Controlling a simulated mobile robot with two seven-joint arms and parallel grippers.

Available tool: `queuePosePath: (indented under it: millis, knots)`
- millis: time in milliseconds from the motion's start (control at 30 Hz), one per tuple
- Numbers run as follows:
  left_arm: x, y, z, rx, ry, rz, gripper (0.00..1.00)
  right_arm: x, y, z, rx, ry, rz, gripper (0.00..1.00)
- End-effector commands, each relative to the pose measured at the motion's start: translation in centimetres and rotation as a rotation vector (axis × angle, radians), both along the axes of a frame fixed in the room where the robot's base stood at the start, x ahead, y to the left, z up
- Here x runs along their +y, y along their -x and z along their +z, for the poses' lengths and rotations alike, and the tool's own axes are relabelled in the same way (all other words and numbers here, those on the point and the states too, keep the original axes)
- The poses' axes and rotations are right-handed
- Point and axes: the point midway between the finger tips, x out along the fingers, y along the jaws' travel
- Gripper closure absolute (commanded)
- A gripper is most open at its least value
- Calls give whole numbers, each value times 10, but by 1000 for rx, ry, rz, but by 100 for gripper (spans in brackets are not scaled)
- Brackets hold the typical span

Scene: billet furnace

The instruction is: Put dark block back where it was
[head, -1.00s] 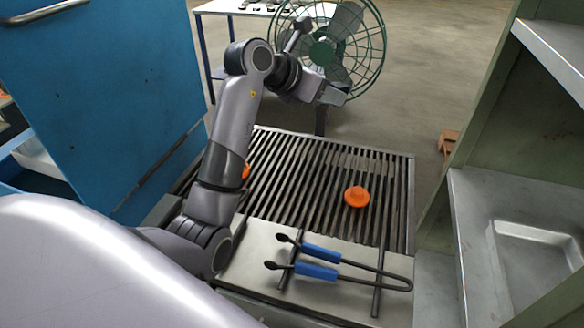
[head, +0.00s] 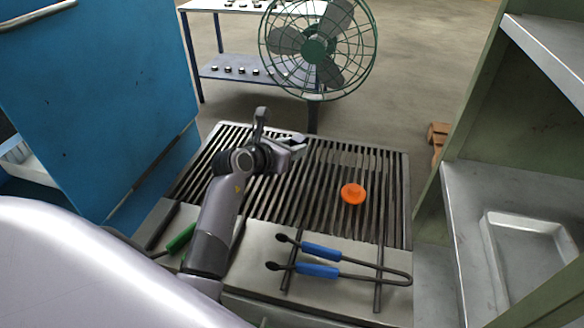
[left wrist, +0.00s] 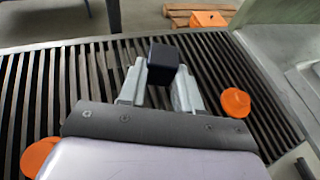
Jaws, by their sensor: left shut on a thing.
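The dark block (left wrist: 163,62) is a near-black cube. It sits between the fingertips of my left gripper (left wrist: 160,88) in the left wrist view, over the slatted grate. In the head view my left gripper (head: 296,147) is shut and over the far middle part of the grate (head: 385,175). The block cannot be made out clearly there. Whether it touches the slats is not clear. My right gripper is in neither view.
An orange knob-like piece (head: 353,193) lies on the grate, right of the gripper. Blue-handled tongs (head: 320,254) lie on the near plate. A green-handled tool (head: 181,238) is at left. A fan (head: 317,48) stands behind. A shelf (head: 470,215) is at right, a blue panel (head: 100,100) at left.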

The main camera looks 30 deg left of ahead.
Motion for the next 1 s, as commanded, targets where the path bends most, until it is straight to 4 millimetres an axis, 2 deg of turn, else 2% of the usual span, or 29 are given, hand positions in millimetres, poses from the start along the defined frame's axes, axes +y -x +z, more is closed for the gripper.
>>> queuePosePath:
  millis: [100,267,500,933,967,1000]
  knots:
    - [0,-1,-17,-3,1,0,100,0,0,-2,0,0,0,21]
    - [0,-1,-29,-3,2,-1,100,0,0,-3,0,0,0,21]
    - [0,0,-62,-3,1,0,100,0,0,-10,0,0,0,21]
    - [0,-1,-69,-4,0,0,100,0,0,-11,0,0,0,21]
    - [0,0,-69,-1,1,-1,57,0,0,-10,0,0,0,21]
    - [0,0,-69,-1,1,-1,44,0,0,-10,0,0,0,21]
